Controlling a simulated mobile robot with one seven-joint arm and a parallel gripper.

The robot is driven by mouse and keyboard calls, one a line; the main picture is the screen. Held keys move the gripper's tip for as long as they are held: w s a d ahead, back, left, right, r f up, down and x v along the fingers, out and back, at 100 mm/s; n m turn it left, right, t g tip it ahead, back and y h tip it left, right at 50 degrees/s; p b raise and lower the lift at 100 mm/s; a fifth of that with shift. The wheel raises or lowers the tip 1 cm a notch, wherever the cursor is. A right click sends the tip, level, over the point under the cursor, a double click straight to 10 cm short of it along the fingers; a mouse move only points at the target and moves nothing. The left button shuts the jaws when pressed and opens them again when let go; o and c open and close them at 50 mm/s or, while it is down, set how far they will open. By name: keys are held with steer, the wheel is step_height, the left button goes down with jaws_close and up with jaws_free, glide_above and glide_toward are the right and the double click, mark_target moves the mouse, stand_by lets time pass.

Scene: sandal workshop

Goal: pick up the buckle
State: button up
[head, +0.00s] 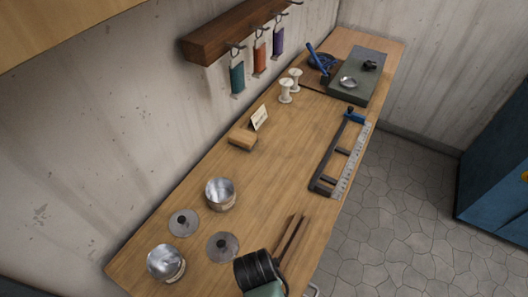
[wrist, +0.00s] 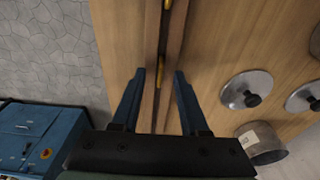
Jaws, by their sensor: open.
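I cannot make out the buckle for certain in either view. A small shiny metal dish (head: 348,82) sits on the dark green mat (head: 345,95) at the far end of the bench, and whether it holds a buckle is too small to tell. A small black object (head: 370,65) lies behind it on the mat. My gripper (wrist: 160,74) is open and empty, its two blue fingers apart above a pair of long brown wooden bars (wrist: 174,50). Small brass-coloured parts show between the bars. In the head view my wrist covers the near end of the bars (head: 293,240).
Two open metal tins (head: 220,194) and two round lids (head: 183,222) with black knobs stand at the near left. A blue-handled frame tool and ruler (head: 345,178) lie along the right edge. White spools (head: 285,92) stand near the wall. The middle of the bench is mostly clear.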

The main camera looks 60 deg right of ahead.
steer(key=shift+f, duration=0.15)
jaws_close()
stand_by(0.4)
